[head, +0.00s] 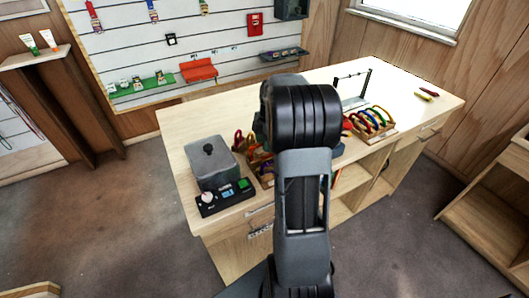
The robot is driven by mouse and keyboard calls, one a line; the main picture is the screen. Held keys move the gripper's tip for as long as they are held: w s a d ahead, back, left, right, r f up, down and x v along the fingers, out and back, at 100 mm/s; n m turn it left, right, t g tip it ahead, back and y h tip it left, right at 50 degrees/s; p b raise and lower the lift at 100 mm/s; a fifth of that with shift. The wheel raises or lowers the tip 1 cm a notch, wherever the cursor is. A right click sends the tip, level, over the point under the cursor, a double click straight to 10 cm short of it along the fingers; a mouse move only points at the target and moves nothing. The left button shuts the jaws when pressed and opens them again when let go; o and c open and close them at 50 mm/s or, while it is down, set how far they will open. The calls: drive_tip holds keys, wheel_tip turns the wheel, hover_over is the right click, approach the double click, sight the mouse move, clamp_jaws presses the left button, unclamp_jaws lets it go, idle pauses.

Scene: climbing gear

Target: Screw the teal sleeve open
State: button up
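I cannot make out a teal sleeve for certain in the head view. Several coloured carabiners (370,120) stand in a wooden rack on the right part of the workbench (418,73); one or more look blue or teal, too small to tell. More coloured gear (240,142), with red and green parts, sits around a wooden holder (264,170) left of my arm, partly hidden by it. My arm rises through the middle of the picture and covers the bench's centre. My gripper is hidden behind it, so its state and any contact do not show.
A black wire stand (352,88) is at the back. The bench's right end is mostly clear.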

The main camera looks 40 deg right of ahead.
drive_tip(key=shift+r, duration=0.15)
drive_tip(key=shift+r+p, duration=1)
drive_tip(key=shift+r, duration=0.35)
drive_tip(key=shift+s+a+f+b, duration=0.15)
drive_tip(key=shift+s+b, duration=0.2)
drive_tip(key=shift+s, duration=0.4)
drive_tip(key=shift+f+b, duration=1.1)
drive_tip(key=shift+f, duration=0.25)
drive_tip(key=shift+w+p, duration=0.3)
drive_tip(key=shift+w, duration=0.5)
